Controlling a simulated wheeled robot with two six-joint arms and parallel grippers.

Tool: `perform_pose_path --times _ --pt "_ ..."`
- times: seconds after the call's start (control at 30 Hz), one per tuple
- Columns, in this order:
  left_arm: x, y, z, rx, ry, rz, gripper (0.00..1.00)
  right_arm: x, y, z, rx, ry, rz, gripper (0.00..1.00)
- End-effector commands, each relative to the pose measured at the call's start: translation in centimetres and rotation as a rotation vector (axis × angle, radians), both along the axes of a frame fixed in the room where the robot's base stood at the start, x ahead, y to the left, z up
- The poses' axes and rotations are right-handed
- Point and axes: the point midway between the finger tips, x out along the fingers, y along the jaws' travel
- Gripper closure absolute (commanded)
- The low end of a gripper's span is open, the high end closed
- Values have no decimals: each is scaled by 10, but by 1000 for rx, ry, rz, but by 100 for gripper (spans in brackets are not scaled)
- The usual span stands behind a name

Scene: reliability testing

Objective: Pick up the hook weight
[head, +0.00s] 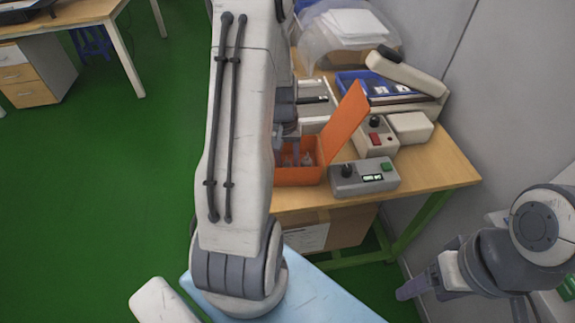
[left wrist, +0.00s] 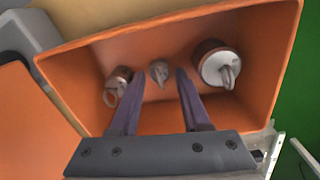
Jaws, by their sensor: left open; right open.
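An orange box (head: 299,176) with its lid raised stands on the wooden table; its inside fills much of the left wrist view (left wrist: 262,25). Three hook weights lie in it: a copper-and-grey one on the left (left wrist: 118,84), a small grey one in the middle (left wrist: 159,70), and a larger white-topped one on the right (left wrist: 214,62). My left gripper (left wrist: 160,78) is open, reaching into the box, its two fingers on either side of the small middle weight. Contact cannot be told. In the head view my arm hides part of this gripper. My right gripper (head: 412,288) hangs away from the table, open and empty.
A grey control box (head: 364,178) and a box with a red switch (head: 375,138) stand right of the orange box. A blue tray (head: 375,85) and a clear bin with papers (head: 350,30) are behind. A grey wall bounds the right side.

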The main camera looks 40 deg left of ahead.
Motion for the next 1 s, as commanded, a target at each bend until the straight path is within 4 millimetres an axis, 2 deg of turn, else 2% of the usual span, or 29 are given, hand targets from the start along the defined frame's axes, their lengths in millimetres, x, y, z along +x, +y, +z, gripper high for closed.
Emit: perform_pose_path --times 0.2,0.23,0.33,0.67,0.77,1.0 --pt "0 0 -1 1 -1 0 53 0 0 0 0 0 0 33" --pt "0 0 -1 1 -1 0 61 0 0 0 0 0 0 33" --pt "0 0 -1 0 0 0 99 0 0 0 0 0 0 33" --pt "1 0 2 1 -2 0 100 0 0 0 0 0 0 33" --pt "1 0 13 2 -5 0 100 0 0 2 0 0 0 33" --pt "2 1 62 5 -7 -1 100 0 0 5 0 0 0 33"
